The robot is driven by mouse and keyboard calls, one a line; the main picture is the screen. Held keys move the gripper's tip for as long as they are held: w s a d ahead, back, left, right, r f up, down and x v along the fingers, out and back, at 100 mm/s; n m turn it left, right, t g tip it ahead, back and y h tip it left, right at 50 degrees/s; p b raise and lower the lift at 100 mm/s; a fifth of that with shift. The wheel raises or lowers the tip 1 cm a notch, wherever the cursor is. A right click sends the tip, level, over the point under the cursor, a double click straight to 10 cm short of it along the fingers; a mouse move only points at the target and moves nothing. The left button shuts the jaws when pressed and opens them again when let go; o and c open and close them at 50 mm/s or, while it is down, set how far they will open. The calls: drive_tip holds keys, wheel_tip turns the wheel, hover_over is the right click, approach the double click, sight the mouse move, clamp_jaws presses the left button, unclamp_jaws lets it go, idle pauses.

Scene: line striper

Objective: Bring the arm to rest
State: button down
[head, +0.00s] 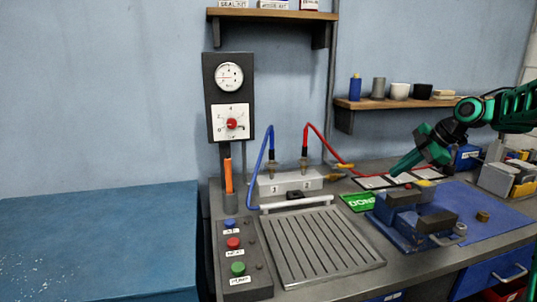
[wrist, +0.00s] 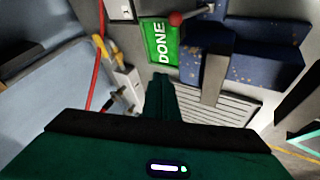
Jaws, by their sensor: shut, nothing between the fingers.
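My arm (head: 480,115) is green and black and reaches in from the right in the head view. My gripper (head: 393,172) points down and left, above the back right of the bench. It also shows in the wrist view (wrist: 160,78), where its green fingers are together with nothing between them. In the wrist view the fingertips appear just below the green DONE card. The gripper seems apart from the things around it, though its exact height cannot be told.
The bench holds a green DONE card (head: 357,202), a blue vise (head: 415,218), a slotted plate (head: 318,245), a valve block (head: 289,184) with blue and red hoses, and a button box (head: 241,260). A shelf (head: 400,103) with cups is behind. A blue table (head: 100,240) is left.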

drive_tip(key=shift+s+a+r+m, duration=0.2)
drive_tip(key=shift+s+m, duration=0.1)
drive_tip(key=shift+s, duration=0.3)
drive_tip(key=shift+a+f+m, duration=0.1)
drive_tip(key=shift+a+m, duration=0.05)
drive_tip(key=shift+m, duration=0.15)
drive_tip(key=a, duration=0.1)
drive_tip(key=s+a+m, duration=0.2)
drive_tip(key=a, duration=0.1)
drive_tip(key=shift+h, duration=0.3)
drive_tip(key=s+a+f+m+h, duration=0.2)
drive_tip(key=s+a+m, duration=0.25)
drive_tip(key=s, duration=0.35)
drive_tip(key=s+a+f+m+h, duration=0.1)
drive_tip(key=s+a+f+m, duration=0.15)
drive_tip(key=s+m, duration=0.5)
drive_tip(key=s+d+f+m+g, duration=0.1)
drive_tip(key=s+d+f+m, duration=0.1)
drive_tip(key=s, duration=0.7)
drive_tip(key=s+d+f+m+g+h, duration=0.1)
drive_tip(key=s+d+m, duration=0.3)
drive_tip(key=s, duration=0.5)
drive_tip(key=s+d+f+m+g, duration=0.2)
drive_tip(key=s+d, duration=0.4)
drive_tip(key=s, duration=0.4)
drive_tip(key=shift+d+f+m+g+h, duration=0.2)
drive_tip(key=shift+f+m+g+h, duration=0.25)
drive_tip(key=shift+m, duration=0.55)
